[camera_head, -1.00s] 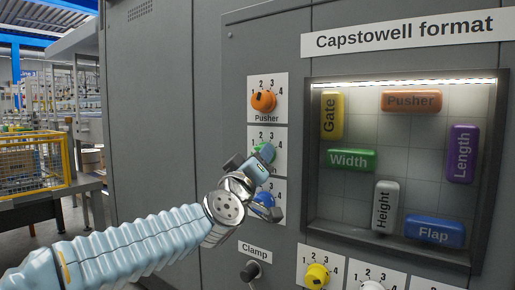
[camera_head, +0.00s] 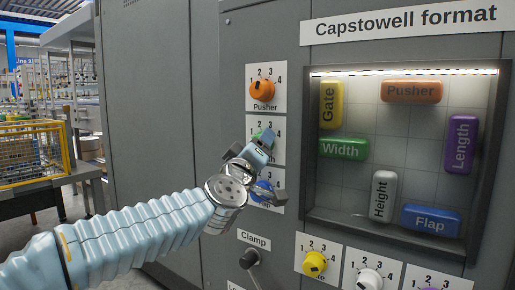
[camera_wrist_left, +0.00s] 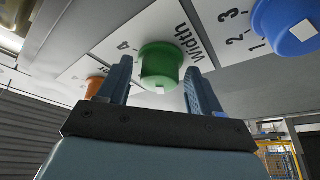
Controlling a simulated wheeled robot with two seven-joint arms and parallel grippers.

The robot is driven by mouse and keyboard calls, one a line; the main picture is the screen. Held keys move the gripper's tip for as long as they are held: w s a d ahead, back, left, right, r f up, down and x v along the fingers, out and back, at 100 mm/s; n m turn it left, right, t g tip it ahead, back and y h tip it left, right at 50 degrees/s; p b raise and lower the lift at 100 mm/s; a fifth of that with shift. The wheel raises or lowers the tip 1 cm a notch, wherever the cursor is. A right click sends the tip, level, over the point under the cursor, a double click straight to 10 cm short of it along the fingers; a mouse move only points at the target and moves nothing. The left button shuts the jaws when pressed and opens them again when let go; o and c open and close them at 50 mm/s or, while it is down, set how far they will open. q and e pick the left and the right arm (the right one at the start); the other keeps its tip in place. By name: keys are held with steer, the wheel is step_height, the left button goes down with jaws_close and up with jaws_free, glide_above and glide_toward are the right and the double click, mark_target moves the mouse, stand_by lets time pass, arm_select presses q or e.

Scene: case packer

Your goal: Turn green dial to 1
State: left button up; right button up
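The green dial (camera_wrist_left: 162,66) sits on the white Width plate in the left wrist view. A small white mark shows on its lower edge, and a printed 4 is to its left; I cannot tell which number it is set to. In the head view only a sliver of the green dial (camera_head: 257,134) shows behind my gripper. My left gripper (camera_wrist_left: 160,85) is open, with one finger on each side of the dial. A gap shows on the left; on the right I cannot tell whether it touches. My right gripper is not in view.
The orange Pusher dial (camera_head: 262,90) is above and the blue dial (camera_head: 264,190) below, partly hidden by my gripper. A black Clamp lever (camera_head: 249,258) is lower down. A recessed panel with coloured labels (camera_head: 409,92) is to the right. Yellow (camera_head: 314,264) and white dials are at the bottom.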

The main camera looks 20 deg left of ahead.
arm_select(q)
steer(key=b+v, duration=0.2)
steer(key=v, duration=1.2)
steer(key=shift+w, duration=0.1)
